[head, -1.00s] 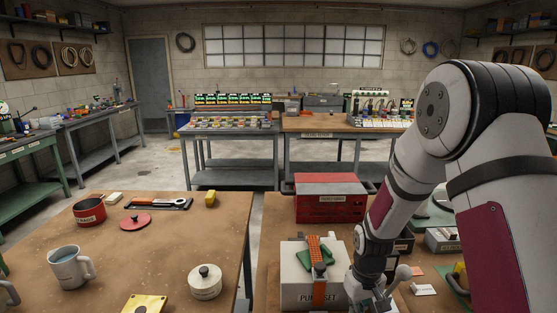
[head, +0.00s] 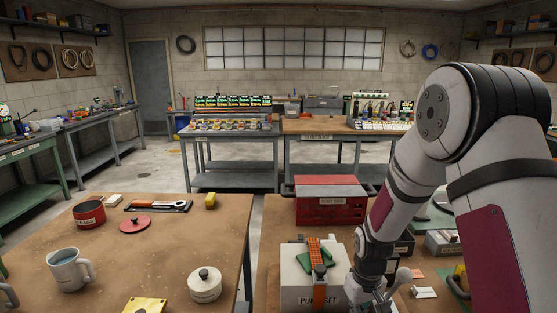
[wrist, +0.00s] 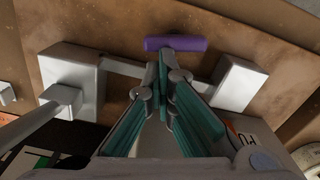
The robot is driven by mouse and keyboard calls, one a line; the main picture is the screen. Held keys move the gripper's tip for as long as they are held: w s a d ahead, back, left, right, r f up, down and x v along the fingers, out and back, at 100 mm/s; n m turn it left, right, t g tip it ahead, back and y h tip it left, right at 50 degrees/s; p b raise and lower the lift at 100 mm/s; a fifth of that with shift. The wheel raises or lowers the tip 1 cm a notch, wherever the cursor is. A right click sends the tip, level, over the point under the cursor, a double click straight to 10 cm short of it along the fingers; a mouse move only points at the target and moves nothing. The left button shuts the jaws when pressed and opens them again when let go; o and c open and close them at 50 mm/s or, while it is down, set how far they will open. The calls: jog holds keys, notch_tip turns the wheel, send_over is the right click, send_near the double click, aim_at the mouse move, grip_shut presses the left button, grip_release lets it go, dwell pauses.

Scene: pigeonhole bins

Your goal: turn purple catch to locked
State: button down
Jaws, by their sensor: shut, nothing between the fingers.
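The purple catch (wrist: 175,43) shows in the wrist view as a short purple bar, lying crosswise at the top middle. My gripper (wrist: 166,78) is shut and empty, with its teal fingers together. Its tips reach up to the catch's lower edge in the picture; I cannot tell whether they touch it. In the head view my gripper (head: 367,300) is low at the right of centre, partly cut off by the bottom edge. The catch cannot be made out there.
Pale grey blocks stand left (wrist: 75,78) and right (wrist: 238,82) of my fingers in the wrist view. In the head view a pale box (head: 292,285) with an orange strap stands left of my gripper. A red toolbox (head: 330,203) stands behind it.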

jog(key=shift+s+f, duration=0.2)
jog(key=shift+f, duration=0.45)
jog(key=shift+a, duration=0.3)
jog(key=shift+w+r, duration=0.1)
jog(key=shift+r, duration=0.15)
notch_tip(320, 180, up, 5)
jog(key=shift+w+a+f+p, duration=0.1)
jog(key=shift+w+f+p, duration=0.05)
jog(key=shift+p, duration=0.85)
jog(key=shift+r, duration=0.55)
